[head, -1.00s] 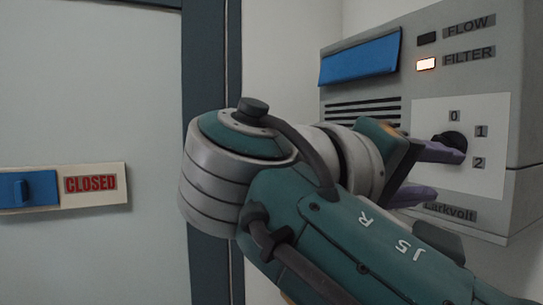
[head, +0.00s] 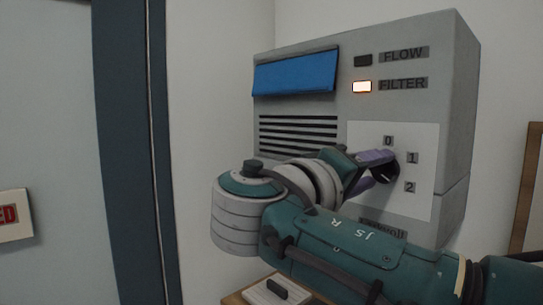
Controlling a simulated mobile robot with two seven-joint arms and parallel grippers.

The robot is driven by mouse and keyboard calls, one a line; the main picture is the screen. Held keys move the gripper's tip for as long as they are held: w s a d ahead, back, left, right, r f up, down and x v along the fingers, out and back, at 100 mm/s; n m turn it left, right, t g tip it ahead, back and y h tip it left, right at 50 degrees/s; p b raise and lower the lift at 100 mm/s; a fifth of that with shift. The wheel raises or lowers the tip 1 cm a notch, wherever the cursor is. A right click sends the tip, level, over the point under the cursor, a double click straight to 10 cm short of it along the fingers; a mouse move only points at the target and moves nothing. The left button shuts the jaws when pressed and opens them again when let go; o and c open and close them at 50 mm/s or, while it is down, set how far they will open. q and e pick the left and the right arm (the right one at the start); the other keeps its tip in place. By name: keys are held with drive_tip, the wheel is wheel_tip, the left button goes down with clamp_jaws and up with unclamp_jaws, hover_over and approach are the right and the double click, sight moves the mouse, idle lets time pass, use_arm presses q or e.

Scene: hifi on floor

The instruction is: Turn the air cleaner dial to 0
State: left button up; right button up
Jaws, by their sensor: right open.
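The air cleaner (head: 425,55) is a grey box on the wall with a white dial panel (head: 418,209) marked 0, 1 and 2. Its black dial (head: 391,172) sits left of the numbers 1 and 2 and below 0, partly hidden by my right gripper. Where the dial points is not clear. My right gripper (head: 380,168) has purple fingers, spread apart, with the upper one at the dial and the lower one below left of it. Whether they touch the dial I cannot tell. My left gripper is out of view.
The air cleaner has a blue flap (head: 295,74), dark vent slots (head: 298,135) and a lit FILTER lamp (head: 362,87); the FLOW lamp (head: 363,61) is dark. A door with a dark frame (head: 130,150) stands at left. A wooden-edged panel with a black switch (head: 277,289) is below.

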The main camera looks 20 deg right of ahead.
clamp_jaws()
idle(0.3)
idle(0.3)
